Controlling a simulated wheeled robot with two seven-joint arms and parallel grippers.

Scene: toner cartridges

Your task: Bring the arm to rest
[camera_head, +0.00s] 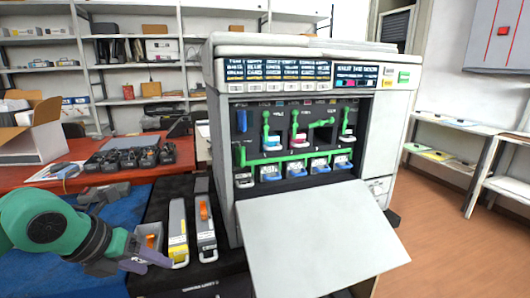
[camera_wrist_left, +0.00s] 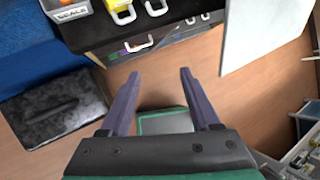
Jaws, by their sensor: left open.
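My left gripper (camera_head: 150,257) is low at the left in the head view, beside the toner cartridges on the black case. In the left wrist view its two purple fingers (camera_wrist_left: 159,73) stand wide apart with nothing between them, over the floor. A yellow-marked cartridge (camera_head: 178,233) and a grey cartridge with an orange part (camera_head: 205,228) lie to the right of it, apart from the fingers as far as I can tell. The large printer (camera_head: 220,150) stands open, with green levers and several cartridges inside. My right gripper is not in view.
The printer's white door (camera_head: 315,240) is folded down and juts forward. The black case (camera_head: 222,275) holds the cartridges. A red table (camera_head: 75,178) with several black items and an open cardboard box (camera_head: 35,130) is behind. Wooden floor (camera_head: 450,240) is free at the right.

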